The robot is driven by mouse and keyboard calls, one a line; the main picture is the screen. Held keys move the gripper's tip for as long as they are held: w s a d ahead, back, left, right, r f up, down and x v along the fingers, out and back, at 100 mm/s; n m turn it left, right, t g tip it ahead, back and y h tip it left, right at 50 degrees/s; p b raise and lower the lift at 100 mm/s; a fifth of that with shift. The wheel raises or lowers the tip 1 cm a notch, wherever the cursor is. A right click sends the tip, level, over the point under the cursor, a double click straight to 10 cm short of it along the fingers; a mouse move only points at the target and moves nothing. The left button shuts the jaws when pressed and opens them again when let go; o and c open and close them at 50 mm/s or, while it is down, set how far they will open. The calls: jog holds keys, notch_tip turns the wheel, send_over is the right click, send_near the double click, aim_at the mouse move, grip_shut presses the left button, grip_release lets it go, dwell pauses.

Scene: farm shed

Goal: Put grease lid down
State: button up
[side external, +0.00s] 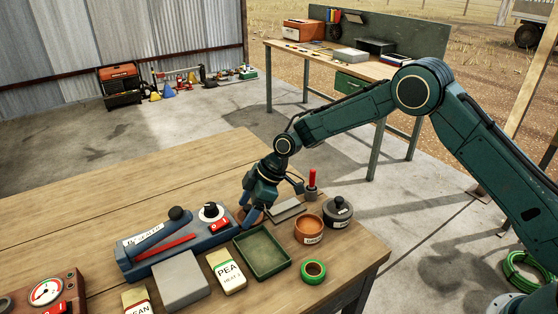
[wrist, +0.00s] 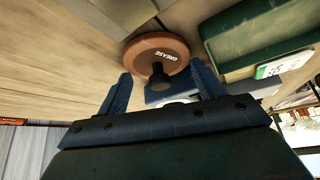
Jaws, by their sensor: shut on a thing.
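The grease lid (wrist: 157,48) is a round red-brown disc with the word GREASE and a dark knob in its middle; it shows in the wrist view. My gripper (wrist: 163,82) is shut on the lid's knob. In the side view my gripper (side external: 251,217) points down low over the table between the blue box and the green tray, and mostly hides the lid. I cannot tell whether the lid touches the table. The brown grease pot (side external: 309,230) stands open to the right of the green tray.
A grey lidded pot (side external: 338,212), a red-handled tool (side external: 312,180), a green tape ring (side external: 314,272), a pea packet (side external: 227,272) and a grey block (side external: 181,280) stand around.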

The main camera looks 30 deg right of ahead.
jog(key=shift+f, duration=0.2)
jog(key=o, duration=0.7)
jog(key=shift+r, duration=0.15)
jog(key=shift+v, duration=6)
